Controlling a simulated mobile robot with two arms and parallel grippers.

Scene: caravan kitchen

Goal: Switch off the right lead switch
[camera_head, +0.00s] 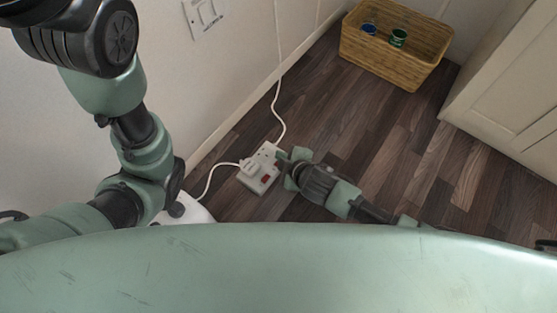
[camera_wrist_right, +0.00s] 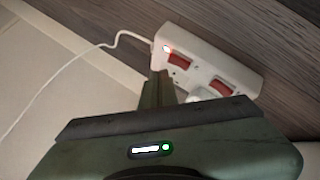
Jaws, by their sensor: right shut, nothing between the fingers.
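The white extension lead block (camera_head: 251,184) lies on the floor by the left wall. In the head view one red switch (camera_head: 266,179) shows on it. In the right wrist view the block (camera_wrist_right: 240,73) carries two red switches, one nearer the cable end (camera_wrist_right: 181,61) and one farther along (camera_wrist_right: 222,87). A small light (camera_wrist_right: 166,48) glows by the cable end. My right gripper (camera_head: 283,159) is shut and empty at the block's far end. Its fingertips (camera_wrist_right: 160,76) appear close to the switch nearer the cable; contact cannot be told. My left gripper is out of view.
A white cable (camera_head: 276,108) runs up the wall and another (camera_head: 208,181) leaves the block leftward. A white plug (camera_head: 248,164) sits on the block. A wicker basket (camera_head: 380,58) stands at the back, with pale cabinets (camera_head: 510,80) at right. Wood floor between is clear.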

